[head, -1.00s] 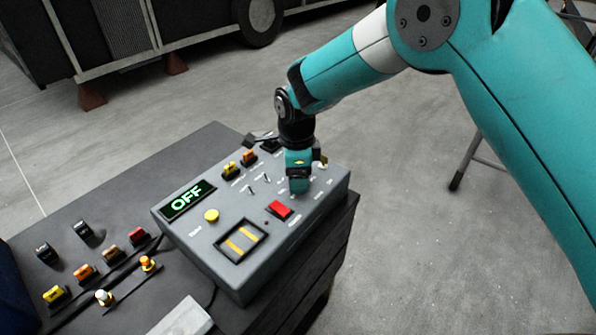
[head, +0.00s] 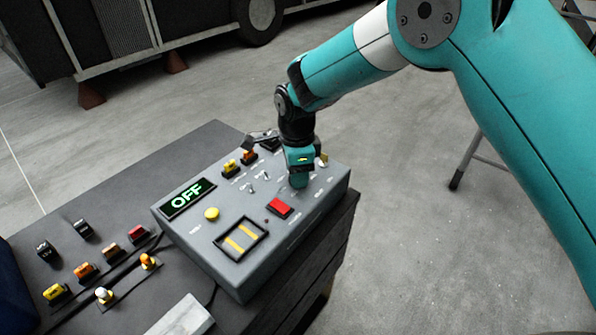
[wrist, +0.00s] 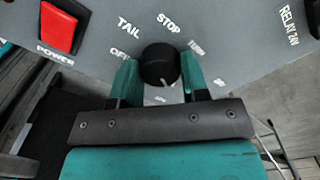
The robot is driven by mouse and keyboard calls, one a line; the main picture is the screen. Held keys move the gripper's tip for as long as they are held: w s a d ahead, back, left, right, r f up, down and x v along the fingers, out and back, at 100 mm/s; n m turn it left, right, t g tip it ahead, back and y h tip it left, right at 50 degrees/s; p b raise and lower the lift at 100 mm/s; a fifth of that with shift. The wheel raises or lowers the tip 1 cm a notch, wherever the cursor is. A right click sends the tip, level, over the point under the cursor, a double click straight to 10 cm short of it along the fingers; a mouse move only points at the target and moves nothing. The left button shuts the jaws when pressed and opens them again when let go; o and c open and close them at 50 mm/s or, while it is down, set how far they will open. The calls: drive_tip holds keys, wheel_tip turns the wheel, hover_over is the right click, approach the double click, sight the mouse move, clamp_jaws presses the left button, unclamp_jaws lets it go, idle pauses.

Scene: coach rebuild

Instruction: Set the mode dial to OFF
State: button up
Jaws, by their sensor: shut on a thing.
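The mode dial (wrist: 160,65) is a round black knob on the grey control box (head: 233,273). In the wrist view it sits between my two teal fingers, and printed labels including OFF, TAIL, STOP and TURN ring it. A small pale mark shows at its lower edge; I cannot tell surely which label the dial points to. My gripper (head: 299,182) points down at the box's right part and is shut on the dial, hiding it in the head view. The green display (head: 187,198) on the box reads OFF.
The box top also bears a red rocker switch (head: 280,208), a yellow button (head: 211,214), a framed panel with two yellow bars (head: 241,239) and small toggles. Several coloured switches (head: 84,271) lie on the dark bench at left. Open floor lies beyond the bench.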

drive_tip(key=n, duration=0.6)
drive_tip(key=shift+s, duration=0.1)
drive_tip(key=n, duration=0.6)
drive_tip(key=shift+n+b, duration=0.3)
drive_tip(key=n, duration=0.6)
drive_tip(key=shift+f, duration=0.1)
drive_tip(key=n, duration=0.5)
drive_tip(key=shift+n, duration=0.4)
drive_tip(key=n, duration=1.1)
drive_tip(key=shift+s+n, duration=0.1)
drive_tip(key=shift+n, duration=0.3)
drive_tip(key=n, duration=1.2)
